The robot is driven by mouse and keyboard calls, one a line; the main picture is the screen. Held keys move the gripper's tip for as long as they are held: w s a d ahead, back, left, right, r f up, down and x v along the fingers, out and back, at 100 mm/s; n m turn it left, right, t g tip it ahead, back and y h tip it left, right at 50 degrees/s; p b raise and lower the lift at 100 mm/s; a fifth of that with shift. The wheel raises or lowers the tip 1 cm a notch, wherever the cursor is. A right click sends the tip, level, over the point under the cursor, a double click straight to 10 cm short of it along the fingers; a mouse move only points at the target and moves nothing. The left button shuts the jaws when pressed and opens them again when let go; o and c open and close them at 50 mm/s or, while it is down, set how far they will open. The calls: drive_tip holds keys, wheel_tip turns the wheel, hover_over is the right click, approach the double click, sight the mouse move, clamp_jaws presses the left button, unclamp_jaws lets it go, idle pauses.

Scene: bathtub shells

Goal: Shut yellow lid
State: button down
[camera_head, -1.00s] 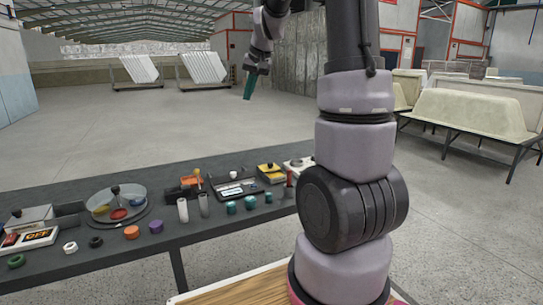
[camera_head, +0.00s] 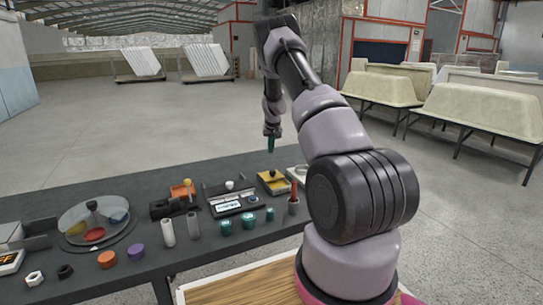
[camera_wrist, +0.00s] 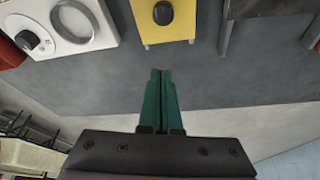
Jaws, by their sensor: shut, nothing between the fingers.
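The yellow lid (camera_head: 273,186) is a small yellow panel with a black knob, on the back right part of the dark table. In the wrist view the yellow lid (camera_wrist: 148,32) is at the top centre, cut off by the frame edge. I cannot tell how far open it is. My gripper (camera_head: 271,148) has green fingers and hangs above the far side of the table, by the yellow lid. In the wrist view my gripper (camera_wrist: 160,72) has its fingers together, empty, pointing towards the yellow lid and apart from it.
A white panel with a grey ring and black knob (camera_wrist: 82,20) lies left of the yellow lid in the wrist view. A dark tray (camera_head: 228,189), a red-topped cylinder (camera_head: 293,198) and several teal pieces stand nearby. A round clear-lidded dish (camera_head: 93,222) is further left.

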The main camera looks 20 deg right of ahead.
sight(271, 173)
drive_tip(key=x, duration=0.9)
drive_tip(key=shift+f, duration=0.15)
drive_tip(key=shift+s+a+r, duration=0.15)
drive_tip(key=shift+s, duration=0.4)
drive_tip(key=shift+s+a+r, duration=0.1)
drive_tip(key=shift+s+r, duration=0.05)
drive_tip(key=shift+s, duration=0.4)
drive_tip(key=shift+s+a+f, duration=0.1)
drive_tip(key=shift+s+a, duration=0.1)
drive_tip(key=shift+s, duration=0.75)
drive_tip(key=shift+s, duration=0.1)
